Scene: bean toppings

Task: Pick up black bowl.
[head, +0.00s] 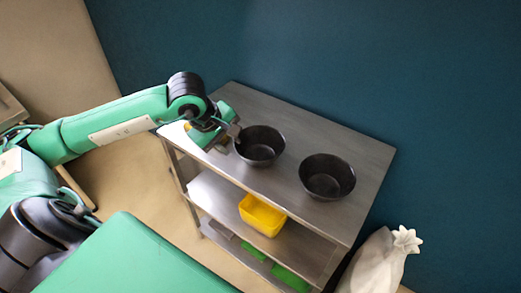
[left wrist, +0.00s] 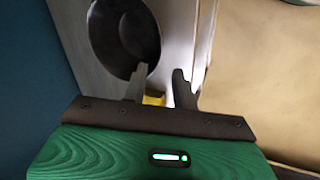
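Two black bowls stand upright on the top of a grey metal cart. The left bowl (head: 261,147) is beside my left gripper (head: 234,134), and the right bowl (head: 327,178) stands apart from it. My left gripper is at the left bowl's left rim. In the left wrist view, a black bowl (left wrist: 122,35) lies just past the fingers (left wrist: 160,85). The fingers are apart, one overlapping the bowl's near edge and the other outside it. I cannot tell whether they touch the bowl. My right gripper is not in view.
The grey cart (head: 355,145) stands against a dark blue wall. A yellow bin (head: 262,215) sits on its middle shelf, and green items (head: 290,278) lie on the lower shelf. A whitish sack (head: 378,262) stands at the right. The cart top's far corner is clear.

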